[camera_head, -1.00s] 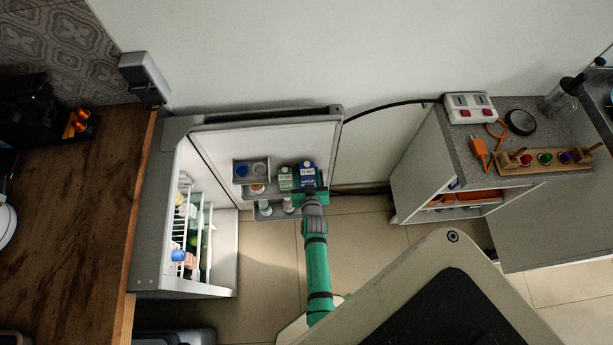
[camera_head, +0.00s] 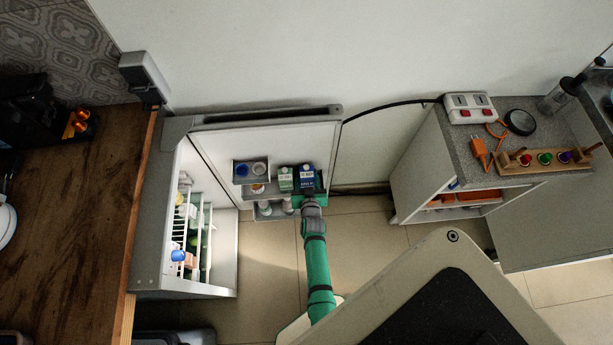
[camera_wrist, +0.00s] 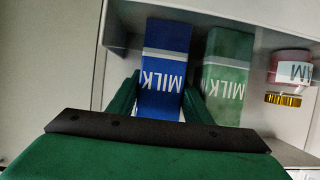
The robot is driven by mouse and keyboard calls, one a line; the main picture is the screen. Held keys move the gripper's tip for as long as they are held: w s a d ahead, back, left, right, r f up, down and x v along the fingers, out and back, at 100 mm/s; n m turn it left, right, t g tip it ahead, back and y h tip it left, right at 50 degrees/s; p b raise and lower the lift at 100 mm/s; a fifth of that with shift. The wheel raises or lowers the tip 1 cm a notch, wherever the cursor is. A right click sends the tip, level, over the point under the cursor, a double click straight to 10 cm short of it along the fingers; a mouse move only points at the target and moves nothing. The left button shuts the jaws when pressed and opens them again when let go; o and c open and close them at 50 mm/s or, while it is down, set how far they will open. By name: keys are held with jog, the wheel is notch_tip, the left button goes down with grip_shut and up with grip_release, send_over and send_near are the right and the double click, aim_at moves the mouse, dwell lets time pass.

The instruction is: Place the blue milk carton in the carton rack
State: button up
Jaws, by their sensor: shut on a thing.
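The blue milk carton (camera_head: 306,173) is at the open fridge door, at the right end of the door's shelf. In the wrist view the blue carton (camera_wrist: 165,68) stands between the green fingers of my gripper (camera_wrist: 160,98), which is shut on it. My gripper (camera_head: 309,192) reaches the carton from the front in the head view. A green milk carton (camera_head: 286,178) stands just left of the blue one; in the wrist view the green carton (camera_wrist: 226,78) is to its right. The door shelf (camera_wrist: 262,30) is around them. Whether the blue carton's base touches the shelf is hidden.
A small upper door bin (camera_head: 251,172) holds cups, left of the cartons. The fridge (camera_head: 150,230) is open at left. A grey-topped cabinet (camera_head: 445,150) stands at right, with floor between.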

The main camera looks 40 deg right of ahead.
jog(key=o, duration=1.1)
jog(key=shift+f, duration=0.1)
jog(key=shift+s+a+r, duration=0.15)
jog(key=shift+s+r, duration=0.15)
jog(key=shift+s, duration=0.2)
jog(key=v, duration=1.1)
jog(key=shift+a, duration=0.1)
jog(key=s+a+r+n+t+y, duration=0.1)
jog(key=s+a+r+n+y, duration=0.1)
jog(key=s+a+r, duration=0.4)
jog(key=s+a+r+n+t+y, duration=0.1)
jog(key=s+a+r+n+y, duration=0.1)
jog(key=s+a+r, duration=0.5)
jog(key=s+a+r+n+t+y, duration=0.2)
jog(key=s+a+r, duration=0.5)
jog(key=a+r, duration=0.4)
notch_tip(320, 180, up, 5)
jog(key=shift+a+r+y, duration=0.15)
jog(key=shift+a+y, duration=0.25)
jog(key=shift+y, duration=0.1)
